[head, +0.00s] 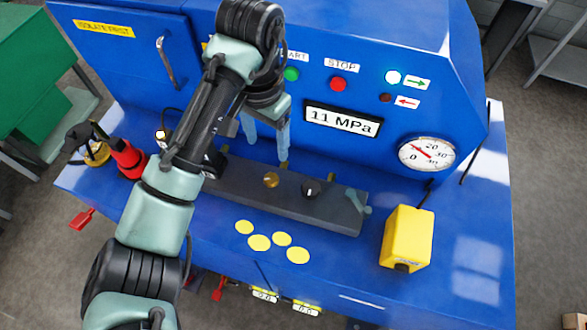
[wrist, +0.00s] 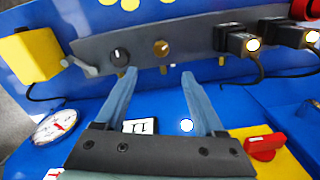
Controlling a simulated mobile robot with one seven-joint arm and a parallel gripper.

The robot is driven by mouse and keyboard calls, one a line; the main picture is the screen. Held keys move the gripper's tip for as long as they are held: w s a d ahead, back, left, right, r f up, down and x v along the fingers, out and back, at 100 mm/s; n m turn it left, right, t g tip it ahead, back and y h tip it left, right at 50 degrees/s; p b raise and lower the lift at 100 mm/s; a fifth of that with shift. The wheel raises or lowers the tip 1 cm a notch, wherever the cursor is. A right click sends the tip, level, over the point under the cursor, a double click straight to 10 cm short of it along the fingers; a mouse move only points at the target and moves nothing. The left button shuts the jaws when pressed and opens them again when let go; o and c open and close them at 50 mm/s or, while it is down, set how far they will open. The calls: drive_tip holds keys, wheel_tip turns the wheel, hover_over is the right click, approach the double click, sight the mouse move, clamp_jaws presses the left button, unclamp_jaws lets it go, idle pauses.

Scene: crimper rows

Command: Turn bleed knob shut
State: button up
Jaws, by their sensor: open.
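A dark grey manifold bar (head: 235,186) lies on the blue bench and carries a brass knob (head: 271,180) and a black knob with a white mark (head: 310,188). No label tells which of them is the bleed knob. In the wrist view the brass knob (wrist: 161,48) is just beyond the gap between my fingertips, and the black knob (wrist: 120,57) is beside one fingertip. My gripper (head: 266,148) is open and empty, its blue-grey fingers apart from both knobs. It also shows in the wrist view (wrist: 158,73).
The display (head: 342,120) reads 11 MPa, and a round gauge (head: 427,154) is to its right. A small lever (head: 358,200) is at the bar's right end. A yellow box (head: 406,238) stands right of the bar. Yellow discs (head: 259,242) mark the bench in front.

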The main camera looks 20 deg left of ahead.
sight(271, 178)
wheel_tip(271, 178, down, 11)
drive_tip(key=b, duration=0.6)
drive_tip(key=shift+a+f, duration=0.1)
drive_tip(key=shift+f, duration=0.85)
drive_tip(key=shift+c, duration=0.2)
clamp_jaws()
